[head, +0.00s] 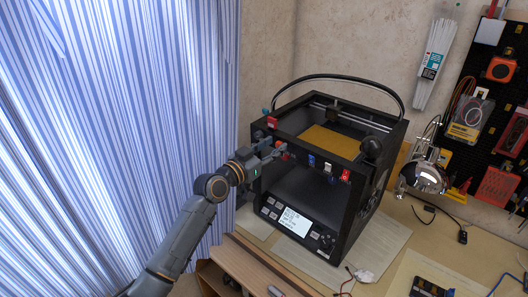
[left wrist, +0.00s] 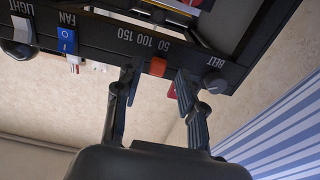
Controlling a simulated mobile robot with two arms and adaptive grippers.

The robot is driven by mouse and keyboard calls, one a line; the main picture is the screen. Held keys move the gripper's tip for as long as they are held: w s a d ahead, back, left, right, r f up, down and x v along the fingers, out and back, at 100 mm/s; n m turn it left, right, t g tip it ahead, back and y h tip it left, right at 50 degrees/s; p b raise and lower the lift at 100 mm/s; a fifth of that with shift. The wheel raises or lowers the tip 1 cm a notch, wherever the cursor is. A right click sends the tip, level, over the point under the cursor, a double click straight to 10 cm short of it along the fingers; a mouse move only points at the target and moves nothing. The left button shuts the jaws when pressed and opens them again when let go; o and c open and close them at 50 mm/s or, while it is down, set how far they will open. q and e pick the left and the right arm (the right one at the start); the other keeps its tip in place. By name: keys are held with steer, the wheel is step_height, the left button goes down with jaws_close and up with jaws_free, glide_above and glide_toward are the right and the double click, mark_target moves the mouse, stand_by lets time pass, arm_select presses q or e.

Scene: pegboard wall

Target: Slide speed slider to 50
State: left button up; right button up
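The speed slider is an orange-red knob (left wrist: 157,67) on the printer's front rail in the left wrist view. It sits beside the 50 mark, on the BELT side of the 50, 100, 150 scale. My left gripper (head: 276,148) is at the front rail of the black printer (head: 345,212) in the head view. Its two fingers are apart, one on each side of the knob, with gaps visible; I cannot tell whether either touches it. In the head view a small red part, likely the knob (head: 284,156), shows beside the fingers. My right gripper is not in view.
On the same rail are a blue FAN switch (left wrist: 67,40), a white LIGHT switch (left wrist: 22,30) and a round BELT knob (left wrist: 214,83). A chrome lamp (head: 424,176) stands right of the printer. A striped curtain (head: 110,120) hangs at the left.

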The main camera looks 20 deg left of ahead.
arm_select(q)
steer(key=v, duration=1.1)
steer(key=shift+s+a, duration=0.25)
steer(key=shift+s, duration=0.1)
steer(key=s+d+f+g+y, duration=0.1)
steer(key=s+d+f+g, duration=0.3)
steer(key=s+f, duration=0.35)
steer(key=s+d+f+g+y, duration=0.1)
steer(key=s+d+f+g, duration=0.25)
steer(key=s+f, duration=0.4)
steer(key=s+a+f+n+g+y, duration=0.1)
steer(key=s+f+g+y, duration=0.2)
steer(key=s, duration=0.5)
steer(key=s+f+n+g+y, duration=0.1)
steer(key=s+f+g, duration=0.2)
steer(key=s+f, duration=0.35)
steer(key=s+f+g+b, duration=0.1)
steer(key=s+f, duration=0.1)
steer(key=f, duration=1.2)
steer(key=s+f+b, duration=0.2)
steer(key=s+f, duration=0.1)
steer(key=f, duration=1.2)
steer(key=s+a+f+g+b, duration=0.1)
steer(key=s+a+f, duration=0.2)
steer(key=s+f, duration=1.2)
steer(key=shift+s+a+f, duration=0.15)
steer(key=shift+s+f, duration=0.2)
steer(key=shift+f, duration=0.25)
